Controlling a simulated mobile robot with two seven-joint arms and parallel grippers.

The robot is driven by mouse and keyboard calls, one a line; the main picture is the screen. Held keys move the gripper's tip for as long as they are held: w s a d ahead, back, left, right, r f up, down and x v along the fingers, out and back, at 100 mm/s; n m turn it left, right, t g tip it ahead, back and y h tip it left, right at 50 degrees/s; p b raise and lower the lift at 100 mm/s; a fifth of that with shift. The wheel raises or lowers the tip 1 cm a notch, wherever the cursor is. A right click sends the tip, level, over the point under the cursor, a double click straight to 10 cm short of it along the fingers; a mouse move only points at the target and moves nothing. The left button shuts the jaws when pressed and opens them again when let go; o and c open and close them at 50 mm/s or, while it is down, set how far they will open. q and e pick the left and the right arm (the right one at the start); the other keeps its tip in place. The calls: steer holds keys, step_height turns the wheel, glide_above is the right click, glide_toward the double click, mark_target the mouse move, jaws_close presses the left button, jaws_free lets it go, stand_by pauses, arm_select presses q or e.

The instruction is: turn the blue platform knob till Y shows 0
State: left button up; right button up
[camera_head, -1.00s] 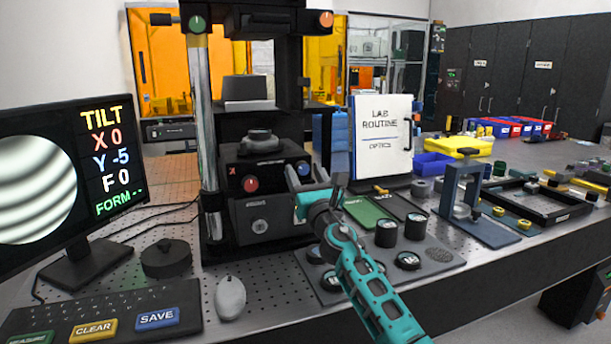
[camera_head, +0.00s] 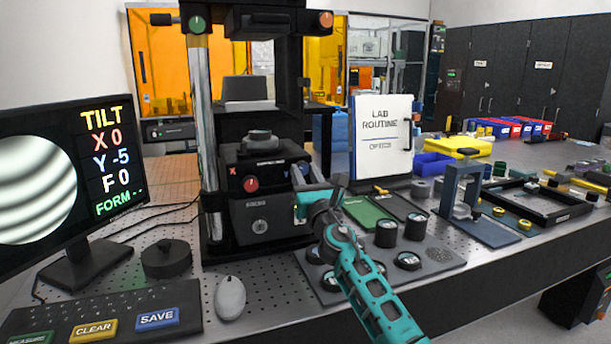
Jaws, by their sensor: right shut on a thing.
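The monitor (camera_head: 84,272) reads X 0, Y -5, F 0 and shows curved grey fringes. The black interferometer (camera_head: 238,216) stands right of it. On its platform front are a red knob (camera_head: 251,185) marked X and, to the right, the blue platform knob (camera_head: 304,168). My teal right arm reaches up from the bottom right. My right gripper (camera_head: 298,178) is at the blue knob and shut on it, hiding most of it. My left gripper is not in view.
A keypad with CLEAR and SAVE keys (camera_head: 157,319), a mouse (camera_head: 230,298) and a black round puck (camera_head: 166,259) lie in front. A plate with several dark round parts (camera_head: 440,254) lies beside my arm. A LAB ROUTINE sign (camera_head: 381,138) stands behind it.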

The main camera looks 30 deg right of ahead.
steer(key=shift+m, duration=0.4)
steer(key=m+h, duration=0.1)
steer(key=m, duration=0.1)
steer(key=m+g+h, duration=0.1)
steer(key=m, duration=0.1)
steer(key=m+h, duration=0.1)
steer(key=m, duration=0.1)
steer(key=shift+a+r+m+g+h, duration=0.1)
steer(key=shift+a+m+g+h, duration=0.15)
steer(key=shift+m+g+h, duration=0.15)
steer(key=m+g+h+p, duration=0.1)
steer(key=m, duration=0.2)
steer(key=shift+w+r+m, duration=0.1)
steer(key=shift+m, duration=0.2)
steer(key=shift+a+m+g+h+p, duration=0.1)
steer(key=shift+m+g+h+p, duration=0.3)
steer(key=shift+m, duration=0.65)
steer(key=shift+m+g+p, duration=0.2)
steer(key=shift+m+g, duration=0.4)
steer(key=shift+m, duration=0.45)
steer(key=o, duration=1)
steer(key=shift+o, duration=0.2)
